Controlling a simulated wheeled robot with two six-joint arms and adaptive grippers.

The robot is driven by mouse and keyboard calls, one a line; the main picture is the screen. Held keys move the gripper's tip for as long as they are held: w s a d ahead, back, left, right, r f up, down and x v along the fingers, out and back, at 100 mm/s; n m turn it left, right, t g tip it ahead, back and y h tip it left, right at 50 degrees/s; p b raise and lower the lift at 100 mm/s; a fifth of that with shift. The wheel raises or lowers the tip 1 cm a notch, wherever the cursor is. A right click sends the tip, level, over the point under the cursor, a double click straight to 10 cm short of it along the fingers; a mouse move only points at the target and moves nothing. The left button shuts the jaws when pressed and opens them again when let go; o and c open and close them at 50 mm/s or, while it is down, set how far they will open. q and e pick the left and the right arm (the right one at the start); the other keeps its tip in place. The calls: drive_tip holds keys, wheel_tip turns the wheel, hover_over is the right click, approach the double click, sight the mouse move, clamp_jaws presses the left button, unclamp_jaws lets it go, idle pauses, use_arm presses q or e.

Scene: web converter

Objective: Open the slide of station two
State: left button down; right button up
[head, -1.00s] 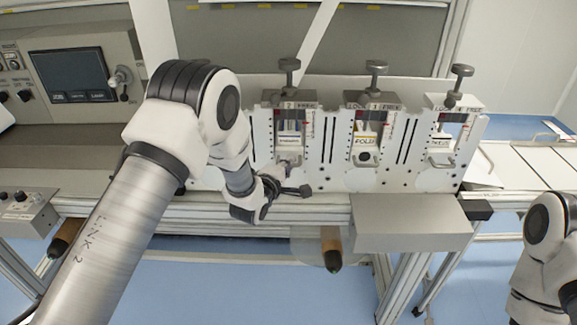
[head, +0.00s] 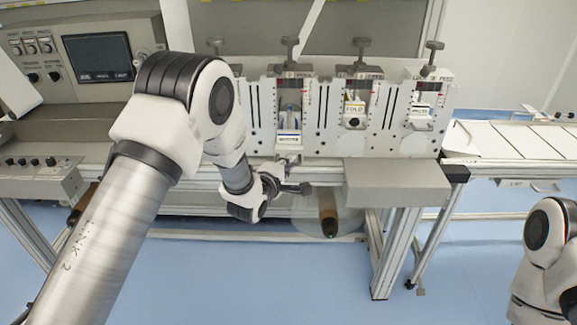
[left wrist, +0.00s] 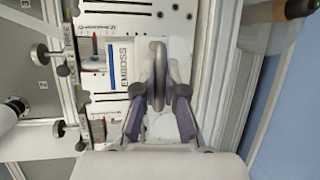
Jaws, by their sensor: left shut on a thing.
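The slide marked EMBOSS (left wrist: 121,68) fills the middle of the left wrist view, with its bar handle (left wrist: 158,72) between my fingers. My left gripper (left wrist: 160,92) is shut on that handle. In the head view the slide (head: 288,138) sits low in its station (head: 290,85), second from the left of those showing, with an open gap above its label. My left gripper (head: 286,181) is at its lower end, partly hidden by my wrist. My right gripper is out of view; only part of that arm shows at the lower right.
The FOLD station (head: 354,108) and another station (head: 421,112) stand to the right, their slides higher up. A knobbed screw (head: 290,46) tops the held station. A grey box (head: 397,183) juts out below right. A control panel with a screen (head: 98,57) is at left.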

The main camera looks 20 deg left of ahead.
use_arm(q)
drive_tip(key=shift+s, duration=0.35)
drive_tip(key=c, duration=1.2)
unclamp_jaws()
drive_tip(key=shift+a, duration=0.15)
drive_tip(key=v, duration=1.2)
drive_tip(key=shift+f, duration=0.15)
